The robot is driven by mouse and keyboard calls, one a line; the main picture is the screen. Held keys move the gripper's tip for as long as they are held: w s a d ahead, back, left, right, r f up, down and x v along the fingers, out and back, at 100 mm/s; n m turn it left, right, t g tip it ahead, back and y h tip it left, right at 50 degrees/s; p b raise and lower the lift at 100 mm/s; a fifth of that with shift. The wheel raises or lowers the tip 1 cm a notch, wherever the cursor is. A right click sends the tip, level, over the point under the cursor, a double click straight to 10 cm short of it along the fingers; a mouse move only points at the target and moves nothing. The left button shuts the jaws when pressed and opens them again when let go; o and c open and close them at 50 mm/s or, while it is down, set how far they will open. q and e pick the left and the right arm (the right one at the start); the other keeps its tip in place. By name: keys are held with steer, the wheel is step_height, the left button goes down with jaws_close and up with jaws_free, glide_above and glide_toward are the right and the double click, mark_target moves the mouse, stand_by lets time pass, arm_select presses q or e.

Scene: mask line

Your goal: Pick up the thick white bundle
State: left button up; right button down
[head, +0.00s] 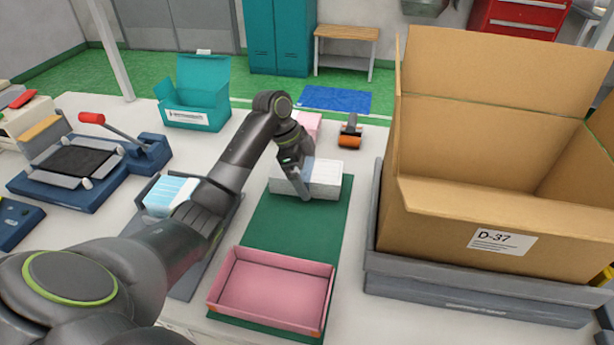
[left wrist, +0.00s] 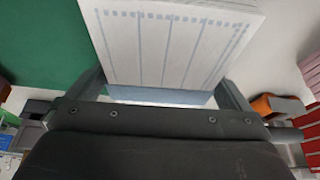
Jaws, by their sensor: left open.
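The thick white bundle (head: 328,174) lies at the far end of the green mat (head: 276,231). My left gripper (head: 299,182) is at the bundle, pointing down, and its near finger shows in front of the bundle's near side. In the left wrist view the bundle (left wrist: 175,45), white with pale blue lines and a dotted band, sits between the two spread fingers of the gripper (left wrist: 160,85). I cannot tell whether either finger touches it. The far finger is hidden in the head view. My right gripper is not in view.
An open pink box (head: 272,292) stands on the near end of the mat. A large cardboard box (head: 445,228) stands on the right. A pale blue stack (head: 170,195) lies in a holder at left. A teal box (head: 196,118) and an orange-black tape dispenser (head: 349,138) stand behind.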

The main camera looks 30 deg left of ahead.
arm_select(q)
steer(key=shift+c, duration=0.4)
steer(key=c, duration=0.8)
